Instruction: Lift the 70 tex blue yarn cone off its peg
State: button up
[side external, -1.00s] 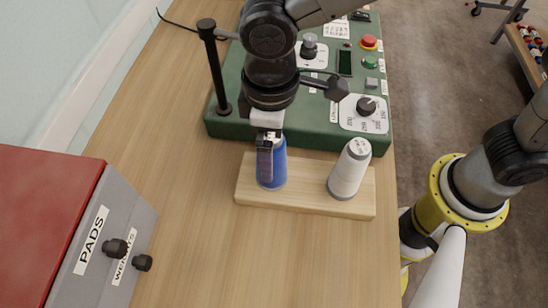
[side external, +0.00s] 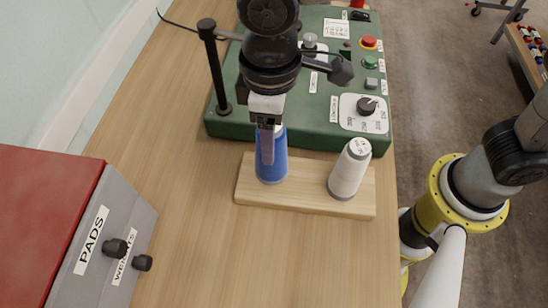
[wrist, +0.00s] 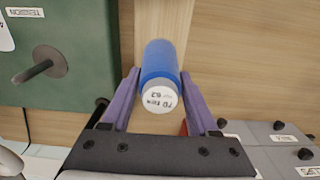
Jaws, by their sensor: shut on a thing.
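The blue yarn cone (side external: 272,160) stands upright at the left end of the wooden peg board (side external: 305,204). My gripper (side external: 267,153) comes down on it from above, with its fingers shut on the cone's sides. In the wrist view the blue cone (wrist: 159,62) sits between the two purple fingers of my gripper (wrist: 160,76), its pale labelled top facing the camera. The cone's base looks slightly raised from the board. Its peg is hidden.
A white-grey cone (side external: 350,170) stands at the board's right end, close by. Behind is a green control box (side external: 320,135) with a black post (side external: 214,70). A red-topped grey cabinet (side external: 120,240) is at the left. The wooden table in front is clear.

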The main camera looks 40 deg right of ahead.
notch_tip(320, 180, up, 7)
jog(key=shift+r, duration=0.2)
dwell(0.8)
